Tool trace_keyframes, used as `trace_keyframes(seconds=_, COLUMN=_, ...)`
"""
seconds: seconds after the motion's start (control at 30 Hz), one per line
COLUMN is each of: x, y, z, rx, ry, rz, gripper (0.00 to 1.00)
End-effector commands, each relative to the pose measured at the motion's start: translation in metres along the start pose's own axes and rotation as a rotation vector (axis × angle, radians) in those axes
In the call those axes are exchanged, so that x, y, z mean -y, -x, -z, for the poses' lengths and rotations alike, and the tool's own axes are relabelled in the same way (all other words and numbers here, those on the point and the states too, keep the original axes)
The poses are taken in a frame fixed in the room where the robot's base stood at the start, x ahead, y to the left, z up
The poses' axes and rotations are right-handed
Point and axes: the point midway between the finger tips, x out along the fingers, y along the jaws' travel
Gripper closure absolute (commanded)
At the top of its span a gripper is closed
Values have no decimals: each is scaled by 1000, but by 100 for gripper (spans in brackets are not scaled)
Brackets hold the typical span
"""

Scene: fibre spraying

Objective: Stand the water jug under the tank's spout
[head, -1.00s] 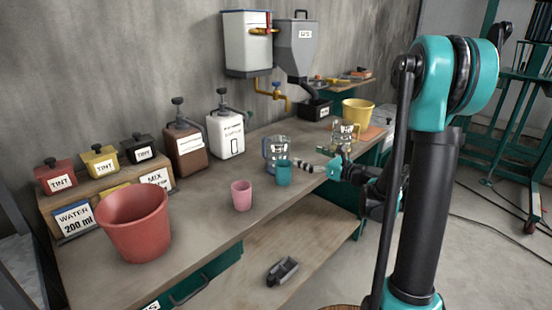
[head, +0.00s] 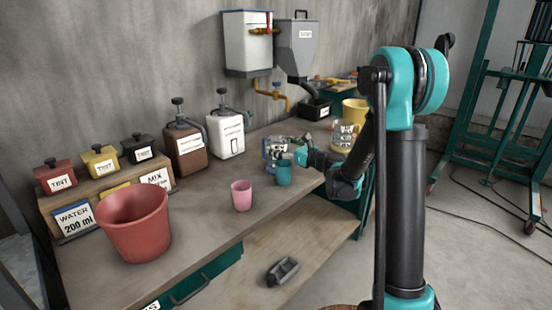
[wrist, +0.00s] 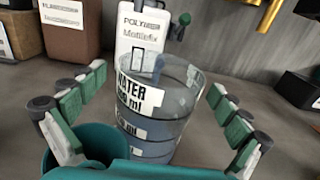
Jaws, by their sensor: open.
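The water jug (head: 271,147) is clear with a bluish tint and stands upright on the bench behind the teal cup (head: 284,175). In the wrist view the jug (wrist: 140,130) bears a WATER label and stands between my open fingers, with gaps on both sides. My gripper (head: 292,143) is level with the jug in the head view; it also shows in the wrist view (wrist: 157,85). The teal cup (wrist: 98,138) is close by the left finger, which overlaps it in view. The white tank (head: 247,42) hangs on the wall, its brass spout (head: 279,95) above the bench.
A white jerrycan (head: 226,135) and a brown one (head: 185,150) stand behind the jug. A pink cup (head: 241,195) is in front. A second clear jug (head: 343,137), a yellow bucket (head: 355,110) and a black bin (head: 315,109) are to the right.

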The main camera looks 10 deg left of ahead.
Motion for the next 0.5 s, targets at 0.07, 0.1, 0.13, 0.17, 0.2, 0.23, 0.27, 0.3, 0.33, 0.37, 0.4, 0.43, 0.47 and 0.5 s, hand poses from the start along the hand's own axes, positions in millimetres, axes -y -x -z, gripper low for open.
trace_keyframes(seconds=0.07, x=-1, y=-14, z=0, rx=0, ry=0, rz=-2, gripper=0)
trace_keyframes(seconds=0.1, x=-1, y=-18, z=0, rx=0, ry=0, rz=-2, gripper=0)
trace_keyframes(seconds=0.13, x=0, y=-21, z=0, rx=0, ry=0, rz=-2, gripper=0)
trace_keyframes(seconds=0.17, x=0, y=-23, z=0, rx=0, ry=0, rz=-1, gripper=0)
trace_keyframes(seconds=0.2, x=0, y=-24, z=0, rx=0, ry=0, rz=0, gripper=0)
trace_keyframes(seconds=0.23, x=0, y=-25, z=0, rx=0, ry=0, rz=0, gripper=0)
trace_keyframes(seconds=0.27, x=0, y=-25, z=0, rx=0, ry=0, rz=1, gripper=0)
trace_keyframes(seconds=0.3, x=0, y=-24, z=0, rx=0, ry=0, rz=1, gripper=0)
trace_keyframes(seconds=0.33, x=0, y=-24, z=0, rx=0, ry=0, rz=1, gripper=0)
trace_keyframes(seconds=0.37, x=0, y=-24, z=0, rx=0, ry=0, rz=1, gripper=0)
trace_keyframes(seconds=0.4, x=0, y=-24, z=0, rx=0, ry=0, rz=1, gripper=1)
trace_keyframes(seconds=0.43, x=0, y=-24, z=0, rx=0, ry=0, rz=1, gripper=5)
trace_keyframes(seconds=0.47, x=0, y=-24, z=0, rx=0, ry=0, rz=1, gripper=9)
trace_keyframes(seconds=0.5, x=0, y=-24, z=0, rx=0, ry=0, rz=0, gripper=14)
